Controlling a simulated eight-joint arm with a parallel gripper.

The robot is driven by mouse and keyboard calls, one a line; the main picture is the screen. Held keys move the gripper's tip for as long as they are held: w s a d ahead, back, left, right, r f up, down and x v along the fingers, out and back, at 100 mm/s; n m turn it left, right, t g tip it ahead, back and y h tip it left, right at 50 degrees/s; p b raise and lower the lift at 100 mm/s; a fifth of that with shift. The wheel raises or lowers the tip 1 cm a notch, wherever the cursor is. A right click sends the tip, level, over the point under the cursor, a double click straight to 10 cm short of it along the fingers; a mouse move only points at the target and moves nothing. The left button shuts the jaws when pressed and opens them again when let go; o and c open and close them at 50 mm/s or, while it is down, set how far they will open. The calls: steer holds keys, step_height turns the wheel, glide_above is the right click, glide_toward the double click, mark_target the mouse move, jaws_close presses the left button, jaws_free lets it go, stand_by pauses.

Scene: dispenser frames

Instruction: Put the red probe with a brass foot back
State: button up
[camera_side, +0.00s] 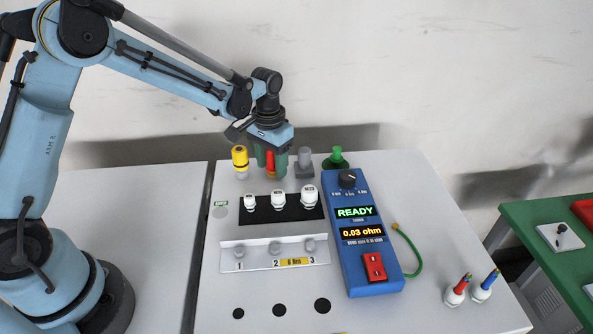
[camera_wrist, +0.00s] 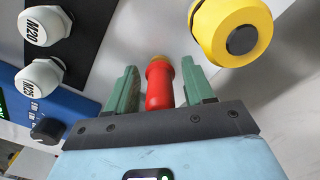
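The red probe (camera_side: 270,160) stands upright at the back of the white bench, with its brass foot (camera_side: 271,176) just showing below. My gripper (camera_side: 270,165) is around the probe from above. It also shows in the wrist view (camera_wrist: 160,85), with a narrow gap on each side of the probe, so the fingers look open. What the foot rests on is hidden.
A yellow-topped piece (camera_side: 240,158) stands close left of my gripper; a grey post (camera_side: 304,160) and a green knob (camera_side: 336,157) stand right. In front are white caps on a black strip (camera_side: 290,212), a numbered rack (camera_side: 240,262) and a blue meter (camera_side: 345,225) reading READY.

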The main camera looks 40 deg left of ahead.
steer(key=shift+r, duration=0.1)
step_height(320, 180, up, 12)
steer(key=shift+f, duration=0.1)
steer(key=shift+s+r, duration=0.1)
steer(key=shift+r, duration=0.1)
steer(key=s+t, duration=0.7)
steer(key=s, duration=0.9)
steer(key=shift+r, duration=0.35)
stand_by(0.8)
